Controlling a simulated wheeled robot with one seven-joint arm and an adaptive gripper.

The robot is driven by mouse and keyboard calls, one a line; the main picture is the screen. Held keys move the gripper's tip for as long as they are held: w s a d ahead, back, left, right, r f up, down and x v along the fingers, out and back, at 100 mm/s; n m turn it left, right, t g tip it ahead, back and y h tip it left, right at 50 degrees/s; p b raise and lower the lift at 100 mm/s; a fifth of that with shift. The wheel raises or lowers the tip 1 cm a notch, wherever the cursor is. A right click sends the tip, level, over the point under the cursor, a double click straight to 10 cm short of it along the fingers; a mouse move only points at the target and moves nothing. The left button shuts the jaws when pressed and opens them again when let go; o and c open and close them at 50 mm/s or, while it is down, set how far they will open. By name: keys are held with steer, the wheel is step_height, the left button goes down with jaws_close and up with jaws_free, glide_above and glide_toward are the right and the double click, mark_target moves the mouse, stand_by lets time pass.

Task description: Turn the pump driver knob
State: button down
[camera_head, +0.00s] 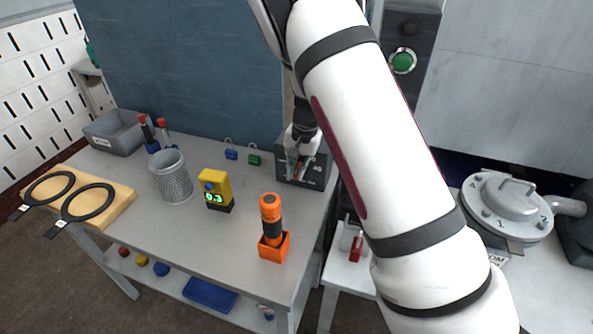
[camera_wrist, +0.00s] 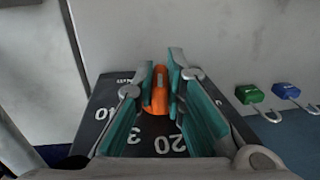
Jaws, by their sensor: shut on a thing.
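The pump driver is a dark grey box (camera_head: 316,176) at the back right of the table, below my arm. In the wrist view its dark dial face (camera_wrist: 105,99) shows white numbers, with "20" and a partly covered "3" readable. An orange knob (camera_wrist: 159,94) stands upright in the picture on that face. My gripper (camera_wrist: 161,70) has its teal-padded fingers on both sides of the knob and is shut on it. In the head view my gripper (camera_head: 298,167) is at the box front, and the knob is mostly hidden by the fingers.
Blue (camera_head: 231,150) and green (camera_head: 254,155) padlocks sit left of the box. A yellow device (camera_head: 214,189), an orange-handled tool (camera_head: 271,217) and a mesh cup (camera_head: 171,177) stand nearer. A numbered valve (camera_head: 507,206) is at right. The table's front middle is clear.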

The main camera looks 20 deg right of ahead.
steer(key=h, duration=0.1)
steer(key=g+h+b, duration=0.2)
steer(key=shift+w+a+f, duration=0.15)
steer(key=shift+w+a, duration=0.25)
steer(key=g+h+b, duration=0.2)
steer(key=b, duration=0.1)
steer(key=g+h+b, duration=0.1)
steer(key=h+b, duration=0.1)
steer(key=shift+w+a+f, duration=0.2)
steer(key=shift+f, duration=0.05)
steer(key=g+h+b, duration=0.1)
steer(key=b, duration=0.1)
steer(key=g+h+b, duration=0.1)
steer(key=h+b, duration=0.1)
steer(key=b, duration=0.1)
steer(key=shift+w+a+f+g+h, duration=0.1)
steer(key=shift+a+f+g+h, duration=0.1)
steer(key=shift+f+g+h, duration=0.15)
steer(key=g+h+b, duration=0.2)
steer(key=h+b, duration=0.1)
steer(key=b, duration=0.1)
steer(key=shift+a+g+h, duration=0.1)
steer(key=shift+g+h, duration=0.15)
steer(key=c, duration=1.6)
jaws_free()
steer(key=shift+c, duration=0.2)
steer(key=shift+r, duration=0.1)
step_height(320, 180, up, 10)
